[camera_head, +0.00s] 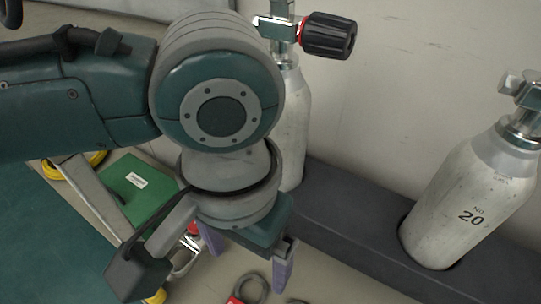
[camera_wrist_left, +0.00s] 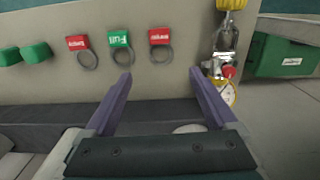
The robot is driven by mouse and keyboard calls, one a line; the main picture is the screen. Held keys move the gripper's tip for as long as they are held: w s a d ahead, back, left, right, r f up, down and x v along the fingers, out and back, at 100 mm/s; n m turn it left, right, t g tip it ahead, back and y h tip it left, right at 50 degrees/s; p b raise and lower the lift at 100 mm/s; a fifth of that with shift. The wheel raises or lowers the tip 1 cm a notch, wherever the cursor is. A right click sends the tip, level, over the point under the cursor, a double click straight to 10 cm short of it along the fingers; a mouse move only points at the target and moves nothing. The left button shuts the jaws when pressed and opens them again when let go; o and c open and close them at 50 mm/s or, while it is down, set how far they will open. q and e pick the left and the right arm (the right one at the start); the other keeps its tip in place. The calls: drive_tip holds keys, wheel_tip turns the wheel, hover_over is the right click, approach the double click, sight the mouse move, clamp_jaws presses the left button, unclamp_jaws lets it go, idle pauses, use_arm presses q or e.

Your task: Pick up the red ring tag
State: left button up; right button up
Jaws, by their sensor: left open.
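Two red ring tags show in the left wrist view: one with white lettering (camera_wrist_left: 159,36) right of centre, and one that seems to read "Empty" (camera_wrist_left: 77,42) farther left. Each has a grey ring; I cannot tell which one the task means. A green tag reading "Full" (camera_wrist_left: 119,38) is between them. In the head view one red tag (camera_head: 234,299) is cut off at the bottom edge. My left gripper (camera_wrist_left: 161,73) is open and empty, its fingertips short of the right red tag's ring. It also shows in the head view (camera_head: 247,258), pointing down. My right gripper is not in view.
A cylinder marked 20 (camera_head: 470,205) and another cylinder (camera_head: 291,125) with a black-knobbed valve (camera_head: 329,36) stand in a dark rack (camera_head: 350,235). A yellow-rimmed gauge (camera_wrist_left: 228,93) hangs right of the tags. A green box (camera_wrist_left: 285,62) is farther right.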

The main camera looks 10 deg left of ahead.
sight(249, 296)
use_arm(q)
drive_tip(key=f, duration=0.2)
drive_tip(key=f+b, duration=0.1)
drive_tip(key=shift+s+d+f, duration=0.15)
drive_tip(key=shift+s+f, duration=0.05)
drive_tip(key=shift+f, duration=0.2)
drive_tip(key=f+b, duration=0.2)
drive_tip(key=f, duration=0.3)
drive_tip(key=shift+a+f+b, duration=0.1)
drive_tip(key=shift+a+b, duration=0.2)
drive_tip(key=shift+b, duration=0.1)
drive_tip(key=c, duration=1.4)
wheel_tip(249, 296, up, 20)
drive_tip(key=p, duration=0.8)
